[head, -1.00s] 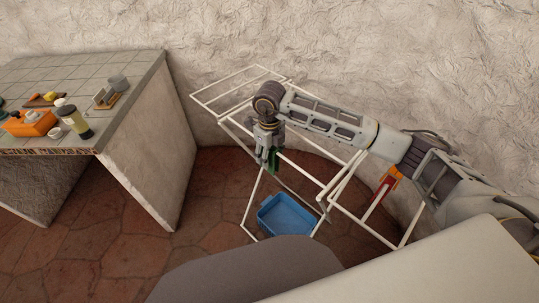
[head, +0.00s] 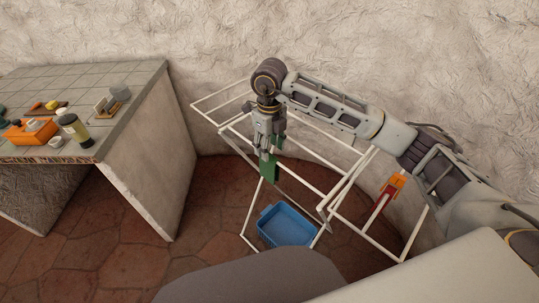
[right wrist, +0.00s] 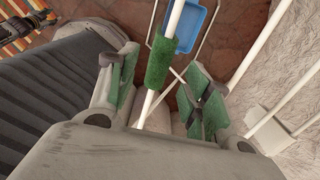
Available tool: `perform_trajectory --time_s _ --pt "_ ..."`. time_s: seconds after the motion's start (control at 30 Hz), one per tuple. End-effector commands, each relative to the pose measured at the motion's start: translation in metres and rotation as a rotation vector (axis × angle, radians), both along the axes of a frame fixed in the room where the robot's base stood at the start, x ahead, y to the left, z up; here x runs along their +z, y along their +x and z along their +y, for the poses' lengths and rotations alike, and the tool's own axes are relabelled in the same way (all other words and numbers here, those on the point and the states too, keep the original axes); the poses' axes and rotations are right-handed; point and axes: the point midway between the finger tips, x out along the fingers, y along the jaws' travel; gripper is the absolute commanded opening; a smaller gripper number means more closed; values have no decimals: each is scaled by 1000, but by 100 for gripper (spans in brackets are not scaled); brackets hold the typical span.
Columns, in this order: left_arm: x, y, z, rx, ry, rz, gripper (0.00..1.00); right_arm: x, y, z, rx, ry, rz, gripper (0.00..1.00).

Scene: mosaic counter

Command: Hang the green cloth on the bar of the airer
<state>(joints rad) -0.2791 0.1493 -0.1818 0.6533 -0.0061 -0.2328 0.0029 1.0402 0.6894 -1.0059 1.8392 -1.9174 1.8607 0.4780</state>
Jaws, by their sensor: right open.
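The green cloth (head: 269,170) is below my right gripper (head: 268,148) at the airer (head: 236,131) in the head view. In the right wrist view a green piece of the cloth (right wrist: 160,63) wraps round the white bar (right wrist: 174,18). My right gripper (right wrist: 166,88) is open, its fingers on either side of the bar, close to the cloth. Green also shows on the inner faces of both fingers; I cannot tell whether this is cloth or pads. The cloth's far side is hidden.
A blue basket (head: 286,226) sits on the floor under the airer. A tiled counter (head: 88,77) with an orange box (head: 30,133) and bottle (head: 75,129) stands at left. The rough wall is close behind the airer.

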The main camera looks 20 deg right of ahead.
Motion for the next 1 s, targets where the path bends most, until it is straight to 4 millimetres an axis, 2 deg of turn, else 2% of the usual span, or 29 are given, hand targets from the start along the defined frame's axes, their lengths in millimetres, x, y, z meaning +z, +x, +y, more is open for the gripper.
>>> perform_trajectory --time_s 0.1,0.3,1.0 --pt "0 0 0 0 0 0 40 15 0 0 1 0 -1 50" --pt "0 0 0 0 0 0 40 30 0 0 1 0 0 50" --pt "2 0 -1 0 -1 0 40 34 0 0 1 0 1 50"
